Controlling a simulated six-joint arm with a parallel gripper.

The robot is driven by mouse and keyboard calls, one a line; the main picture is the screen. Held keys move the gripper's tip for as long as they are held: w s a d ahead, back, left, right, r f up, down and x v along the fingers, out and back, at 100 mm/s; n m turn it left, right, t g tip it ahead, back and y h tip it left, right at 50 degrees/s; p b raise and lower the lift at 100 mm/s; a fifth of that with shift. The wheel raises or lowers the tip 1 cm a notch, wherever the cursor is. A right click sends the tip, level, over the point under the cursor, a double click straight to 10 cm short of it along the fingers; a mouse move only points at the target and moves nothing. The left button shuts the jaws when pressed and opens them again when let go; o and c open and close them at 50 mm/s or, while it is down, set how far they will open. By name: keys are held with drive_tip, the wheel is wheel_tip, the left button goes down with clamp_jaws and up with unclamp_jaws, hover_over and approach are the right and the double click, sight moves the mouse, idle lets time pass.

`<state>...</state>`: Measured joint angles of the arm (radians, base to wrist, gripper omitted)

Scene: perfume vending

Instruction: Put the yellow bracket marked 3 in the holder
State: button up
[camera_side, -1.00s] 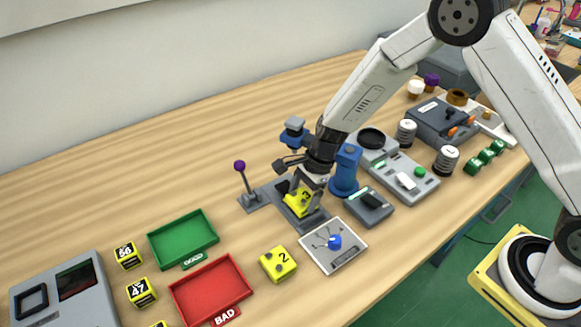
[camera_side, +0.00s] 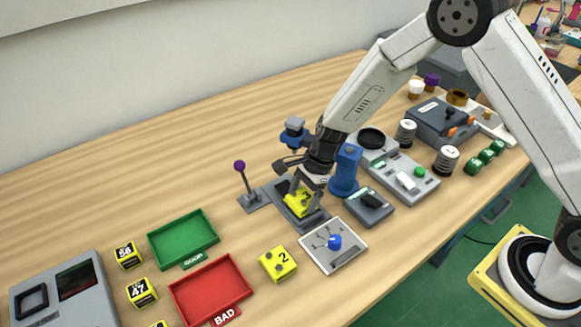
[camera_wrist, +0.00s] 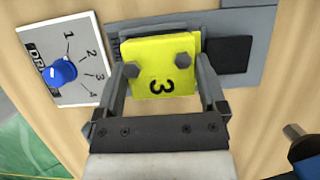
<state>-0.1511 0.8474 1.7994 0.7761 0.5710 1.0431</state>
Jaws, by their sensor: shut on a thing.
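The yellow bracket marked 3 (camera_wrist: 160,70) is between the fingers of my gripper (camera_wrist: 165,95) in the wrist view, with two grey bolts on it. In the side view the bracket (camera_side: 298,203) is low in my gripper (camera_side: 304,190), at the grey holder plate (camera_side: 311,222). The holder (camera_wrist: 262,45) shows behind and beside the bracket in the wrist view. My gripper is shut on the bracket. The bracket covers part of the holder, so I cannot tell whether it is fully seated.
A dial panel (camera_side: 333,246) with a blue knob lies close in front of the holder. A yellow bracket marked 2 (camera_side: 278,264) lies to the left. A purple-topped lever (camera_side: 240,168) and a blue post (camera_side: 345,172) stand close by. Green (camera_side: 184,238) and red (camera_side: 211,289) trays are left.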

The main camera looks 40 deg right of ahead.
drive_tip(key=shift+f, duration=0.55)
idle(0.8)
drive_tip(key=o, duration=1.3)
drive_tip(key=shift+c, duration=0.2)
drive_tip(key=shift+r, duration=0.15)
drive_tip(key=shift+r, duration=3.3)
